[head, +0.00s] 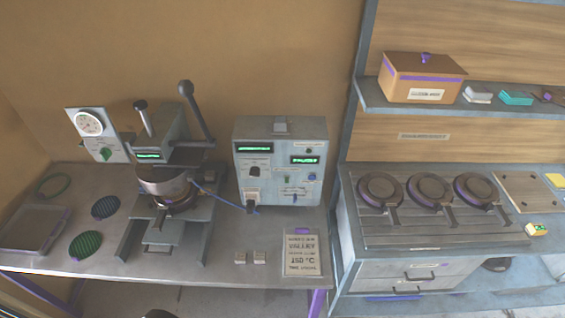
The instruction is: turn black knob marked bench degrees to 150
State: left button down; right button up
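A grey control box (280,165) stands at the back of the left bench. A black knob (255,171) is on its front, below the left green display (254,149). The markings beside the knob and the display digits are too small to read, so I cannot tell its setting. A smaller dark knob (309,151) sits by the right green display (304,160). Neither of my grippers is in view.
A press with a raised lever (197,112) stands left of the box, with a blue cable between them. A dial gauge (90,122), round discs (86,244) and a tray (36,230) are further left. Two small blocks lie before the box.

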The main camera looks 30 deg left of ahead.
aim_at(254, 171)
jog(key=u, duration=1.3)
